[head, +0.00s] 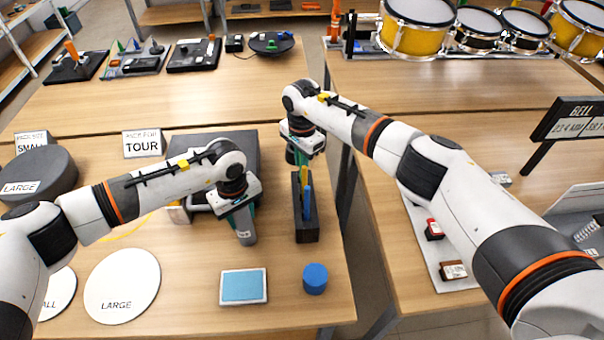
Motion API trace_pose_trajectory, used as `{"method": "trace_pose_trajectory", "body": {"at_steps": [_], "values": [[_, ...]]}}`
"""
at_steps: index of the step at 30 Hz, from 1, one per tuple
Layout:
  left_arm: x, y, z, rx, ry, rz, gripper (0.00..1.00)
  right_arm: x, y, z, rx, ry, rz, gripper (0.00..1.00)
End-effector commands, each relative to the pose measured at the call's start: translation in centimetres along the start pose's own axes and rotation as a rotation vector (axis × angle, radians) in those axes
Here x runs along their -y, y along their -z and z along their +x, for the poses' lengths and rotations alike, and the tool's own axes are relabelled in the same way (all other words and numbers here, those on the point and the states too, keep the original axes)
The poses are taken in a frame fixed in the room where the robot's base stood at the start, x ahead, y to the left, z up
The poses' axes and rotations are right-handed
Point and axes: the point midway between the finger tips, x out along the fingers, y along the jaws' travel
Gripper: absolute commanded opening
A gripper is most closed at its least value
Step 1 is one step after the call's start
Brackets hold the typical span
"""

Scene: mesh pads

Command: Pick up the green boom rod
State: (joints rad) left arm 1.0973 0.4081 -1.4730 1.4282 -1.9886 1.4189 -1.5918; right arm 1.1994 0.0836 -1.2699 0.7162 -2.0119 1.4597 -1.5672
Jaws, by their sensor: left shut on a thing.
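A black holder (307,232) stands right of the middle on the near table. A blue rod (308,202) and a yellow rod (304,177) stand upright in it. A narrow green piece, likely the green boom rod (299,160), shows at the holder's far end, just below my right gripper (302,158), which hides most of it. I cannot tell whether the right fingers touch it or how wide they stand. My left gripper (242,218) is left of the holder, pointing down, shut on a grey cylinder (245,233).
A blue cylinder (315,279) and a white-rimmed blue pad (243,286) lie in front of the holder. White discs (122,285) lie at left, and a dark box (184,147) stands behind my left gripper. A gap separates this table from the right one.

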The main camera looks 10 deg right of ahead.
Motion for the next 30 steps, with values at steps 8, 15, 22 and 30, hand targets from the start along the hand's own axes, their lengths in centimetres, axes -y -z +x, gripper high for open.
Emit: {"method": "trace_pose_trajectory", "body": {"at_steps": [8, 15, 22, 30], "values": [[0.0, 0.0, 0.0, 0.000, 0.000, 0.000, 0.17, 0.0, 0.0, -0.1, 0.000, -0.001, 0.000, 0.00], [0.0, 0.0, 0.0, 0.000, 0.000, 0.000, 0.17, -0.1, -0.1, -1.1, 0.001, -0.004, 0.000, 0.00], [0.0, 0.0, 0.0, 0.000, 0.000, 0.000, 0.17, -0.1, -0.1, -5.5, 0.003, -0.004, -0.001, 0.00], [0.0, 0.0, 0.0, 0.000, 0.000, 0.000, 0.17, 0.0, -0.1, -9.5, 0.000, -0.001, 0.000, 0.00]]}}
